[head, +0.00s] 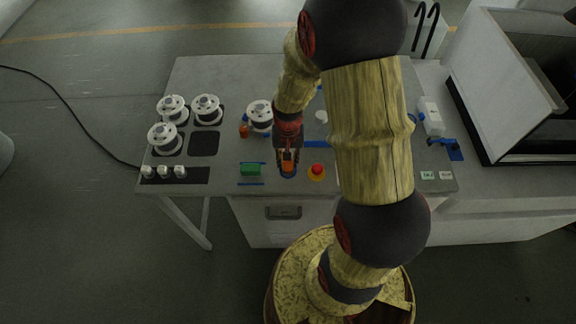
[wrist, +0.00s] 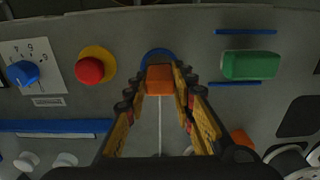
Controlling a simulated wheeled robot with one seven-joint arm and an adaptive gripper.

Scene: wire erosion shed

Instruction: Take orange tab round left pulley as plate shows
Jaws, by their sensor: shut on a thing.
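The orange tab (wrist: 160,80) is between the fingertips of my gripper (wrist: 160,75), which is shut on it. In the head view the tab (head: 287,168) shows at the end of my gripper (head: 288,158), near the front of the bench. A thin pale line runs from the tab back under my gripper in the wrist view. A blue round mark (wrist: 157,54) lies just beyond the tab. Small white round parts (wrist: 65,160), perhaps pulleys, show at the lower left of the wrist view. I cannot tell which is the left pulley, nor make out the route plate.
A red button (wrist: 89,70) on yellow and a blue knob (wrist: 23,73) lie left of the tab in the wrist view. A green block (wrist: 250,65) between blue strips lies right. A white spool (head: 259,112) and an orange block (head: 244,131) stand behind my gripper.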

